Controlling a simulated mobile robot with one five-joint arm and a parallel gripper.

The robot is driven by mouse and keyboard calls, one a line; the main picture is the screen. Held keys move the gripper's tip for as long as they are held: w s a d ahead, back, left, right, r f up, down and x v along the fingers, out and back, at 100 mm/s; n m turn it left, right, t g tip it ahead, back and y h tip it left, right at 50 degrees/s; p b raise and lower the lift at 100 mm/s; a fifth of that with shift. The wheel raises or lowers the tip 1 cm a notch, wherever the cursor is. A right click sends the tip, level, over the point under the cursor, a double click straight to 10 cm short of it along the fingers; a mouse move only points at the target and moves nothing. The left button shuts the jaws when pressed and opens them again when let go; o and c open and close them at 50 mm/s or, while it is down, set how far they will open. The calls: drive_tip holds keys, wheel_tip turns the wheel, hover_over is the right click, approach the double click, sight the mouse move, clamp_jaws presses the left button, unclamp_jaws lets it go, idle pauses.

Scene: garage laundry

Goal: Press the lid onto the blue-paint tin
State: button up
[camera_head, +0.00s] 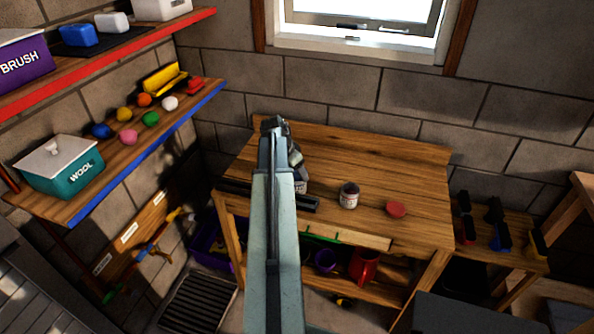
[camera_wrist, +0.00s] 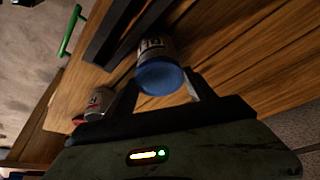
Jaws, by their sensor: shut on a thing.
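My gripper (camera_head: 296,158) is above the left part of the workbench, partly hidden by my arm in the head view. In the wrist view, my gripper (camera_wrist: 162,80) has its fingers on either side of a blue lid (camera_wrist: 160,79) and is shut on it. The blue-paint tin (camera_wrist: 153,46), with a pale label, is right behind the lid, in line with it. Whether the lid is fully seated cannot be told. In the head view the tin (camera_head: 301,186) shows only partly beside my arm.
A second tin (camera_head: 349,196) with a dark top stands to the right on the workbench (camera_head: 420,175). A red disc (camera_head: 396,209) lies right of it. A dark bar (camera_head: 308,203) runs along the bench's front left. The bench's right rear is clear.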

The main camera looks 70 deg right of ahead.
drive_tip(key=shift+f, duration=0.1)
drive_tip(key=o, duration=1.6)
drive_tip(key=shift+r+p, duration=3.55)
drive_tip(key=shift+p, duration=0.05)
drive_tip(key=shift+f, duration=0.1)
clamp_jaws()
